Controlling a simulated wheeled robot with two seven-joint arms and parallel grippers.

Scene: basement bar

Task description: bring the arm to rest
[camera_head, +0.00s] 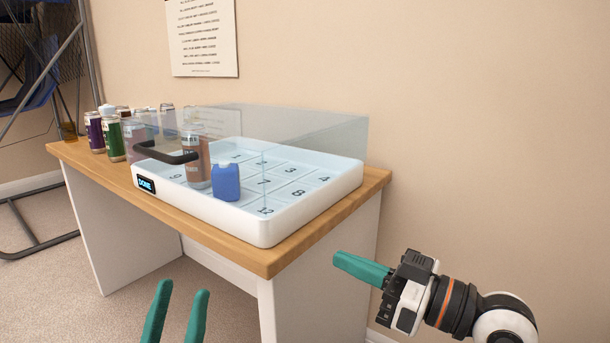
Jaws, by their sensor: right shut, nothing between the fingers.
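My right gripper (338,259) has its teal fingers together, with nothing between them. It hangs in the air to the right of the wooden table (271,263), below the level of its top, and points left. My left gripper (183,290) shows only as two teal fingers at the bottom edge, pointing up. Its fingers are apart with nothing between them; the rest of it is out of the picture. Both grippers look apart from the table and the things on it.
A white tray (268,232) with numbered cells, a clear cover (330,136) and a "DONE" display (146,185) stands on the table. A blue container (226,182) and a brown can (196,160) show at it. Several cans stand behind left.

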